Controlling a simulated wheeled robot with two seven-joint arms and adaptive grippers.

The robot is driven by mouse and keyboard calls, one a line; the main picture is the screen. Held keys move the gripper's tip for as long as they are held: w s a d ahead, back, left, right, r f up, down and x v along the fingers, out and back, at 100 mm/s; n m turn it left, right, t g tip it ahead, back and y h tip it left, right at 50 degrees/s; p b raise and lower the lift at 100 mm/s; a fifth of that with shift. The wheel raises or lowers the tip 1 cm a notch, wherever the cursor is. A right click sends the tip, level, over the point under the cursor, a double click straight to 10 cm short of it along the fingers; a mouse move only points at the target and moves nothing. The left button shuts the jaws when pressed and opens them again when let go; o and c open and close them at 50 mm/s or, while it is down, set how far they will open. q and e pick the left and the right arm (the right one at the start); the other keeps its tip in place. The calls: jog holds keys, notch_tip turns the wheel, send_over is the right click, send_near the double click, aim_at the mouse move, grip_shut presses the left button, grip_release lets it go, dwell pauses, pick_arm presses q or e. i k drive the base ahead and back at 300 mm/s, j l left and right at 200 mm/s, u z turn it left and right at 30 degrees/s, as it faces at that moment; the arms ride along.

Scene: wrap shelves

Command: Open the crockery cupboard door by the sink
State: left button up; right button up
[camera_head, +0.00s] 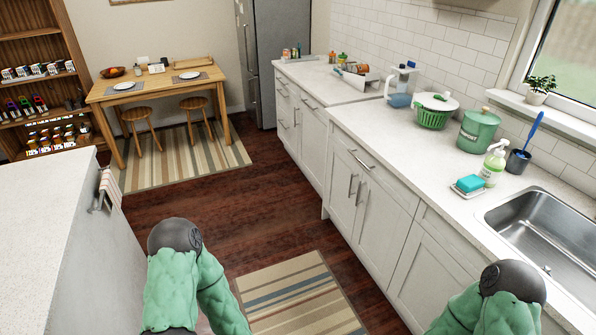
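A metal sink (548,232) is set in the white counter at the right. Below the counter, a pair of white cupboard doors (341,187) with upright metal handles (361,193) is shut, under a drawer with a level handle (363,161). Another white door panel (422,277) is nearer to me, below the sink's left end, and looks shut; no handle shows on it. I cannot tell which door is the crockery one. My two green arms show at the bottom, but both grippers are out of view.
A striped mat (293,292) lies on the dark wood floor before the cupboards. A white island (45,225) with a hanging towel (110,188) bounds the aisle at left. A soap bottle (493,163) and sponge dish (468,188) stand by the sink.

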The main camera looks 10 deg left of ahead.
aim_at(382, 227)
jog(key=i+j+u, duration=0.2)
jog(key=i+u, duration=0.5)
jog(key=i, duration=0.25)
jog(key=i+u, duration=0.35)
jog(key=i, duration=0.15)
jog(key=i+j+z, duration=0.1)
jog(key=i+z, duration=0.3)
jog(key=i+j+z, duration=0.25)
jog(key=i+z, duration=0.15)
jog(key=i+j+z, duration=1.05)
jog(key=j+z, duration=0.15)
jog(key=i+j+z, duration=0.2)
jog(key=j+z, duration=0.15)
jog(key=i+j+z, duration=0.1)
jog(key=j+z, duration=0.25)
jog(key=j, duration=0.15)
jog(key=j+z, duration=0.4)
jog(key=j, duration=0.1)
